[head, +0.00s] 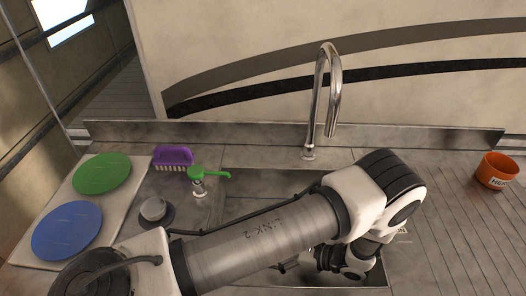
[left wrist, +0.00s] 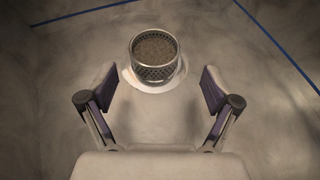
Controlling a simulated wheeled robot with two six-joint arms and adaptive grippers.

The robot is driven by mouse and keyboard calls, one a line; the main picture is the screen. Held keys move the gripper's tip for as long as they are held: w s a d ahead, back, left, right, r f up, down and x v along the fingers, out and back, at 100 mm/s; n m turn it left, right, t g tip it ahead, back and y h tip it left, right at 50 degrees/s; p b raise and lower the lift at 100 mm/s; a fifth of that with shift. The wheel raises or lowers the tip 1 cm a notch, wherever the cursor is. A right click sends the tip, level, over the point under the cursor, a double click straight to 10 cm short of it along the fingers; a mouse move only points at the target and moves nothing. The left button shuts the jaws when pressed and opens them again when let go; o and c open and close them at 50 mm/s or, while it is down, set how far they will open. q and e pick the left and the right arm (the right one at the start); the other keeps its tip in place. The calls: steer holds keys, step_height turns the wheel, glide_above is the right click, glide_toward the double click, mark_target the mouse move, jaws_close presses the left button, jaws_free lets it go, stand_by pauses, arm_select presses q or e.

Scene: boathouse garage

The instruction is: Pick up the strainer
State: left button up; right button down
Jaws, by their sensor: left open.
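My left gripper (left wrist: 158,90) is open, with one finger to each side and the strainer ahead of and between the fingertips. No contact shows, and I cannot tell the height gap. In the head view my left arm reaches across the counter and bends down into the sink (head: 262,185). The arm covers much of the sink, and I cannot make out the strainer there. My right gripper is not in view.
A chrome faucet (head: 321,100) stands behind the sink. Left are a green disc (head: 102,173), a blue disc (head: 66,230), a purple brush (head: 173,155), a green-topped dispenser (head: 197,178) and a grey knobbed piece (head: 153,209). An orange cup (head: 496,171) stands right on the ribbed drainboard (head: 450,215).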

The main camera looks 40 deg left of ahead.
arm_select(q)
steer(key=b, duration=0.1)
steer(key=s, duration=0.1)
steer(key=b, duration=0.1)
steer(key=shift+s+a+f+b, duration=0.25)
steer(key=shift+s+a+b, duration=0.05)
steer(key=shift+s+a, duration=0.05)
steer(key=shift+w+a, duration=0.1)
steer(key=shift+a, duration=0.1)
steer(key=b, duration=0.1)
steer(key=a+f+b, duration=0.1)
steer(key=shift+a+f+b, duration=0.2)
steer(key=shift+a+b, duration=0.1)
steer(key=shift+b, duration=0.1)
steer(key=a+p, duration=0.1)
steer(key=s+a+p, duration=0.1)
steer(key=shift+a, duration=0.35)
steer(key=shift+s+a+f, duration=0.1)
steer(key=shift+a+f, duration=0.1)
steer(key=shift+a, duration=0.1)
steer(key=shift+d, duration=0.1)
steer(key=c, duration=1.3)
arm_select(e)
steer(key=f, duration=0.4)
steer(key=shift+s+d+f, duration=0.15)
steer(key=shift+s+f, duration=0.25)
